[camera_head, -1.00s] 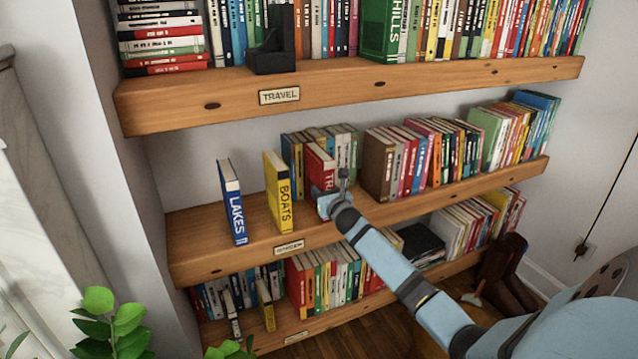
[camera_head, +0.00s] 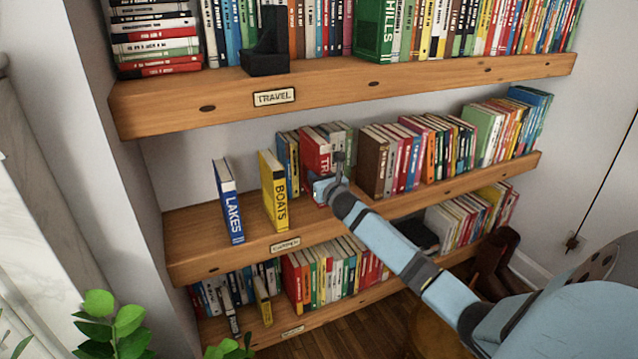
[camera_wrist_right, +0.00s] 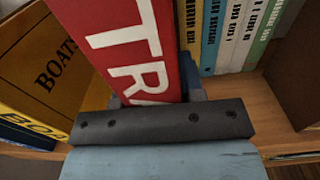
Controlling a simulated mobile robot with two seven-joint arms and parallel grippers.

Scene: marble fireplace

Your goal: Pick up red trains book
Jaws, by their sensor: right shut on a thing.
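The red trains book (camera_head: 316,152) stands upright on the middle shelf, its lower part hidden behind my right gripper (camera_head: 332,180). In the right wrist view its red cover with large white letters, "TRA" in part, fills the centre (camera_wrist_right: 165,60). My right gripper is shut on the red book, with its fingers (camera_wrist_right: 150,98) at the book's lower part. The left gripper is not in view.
The yellow BOATS book (camera_head: 273,190) and the blue LAKES book (camera_head: 228,203) stand apart to the left on the middle shelf (camera_head: 195,250). A brown book (camera_head: 371,162) starts a row to the right. The upper shelf (camera_head: 340,90) overhangs.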

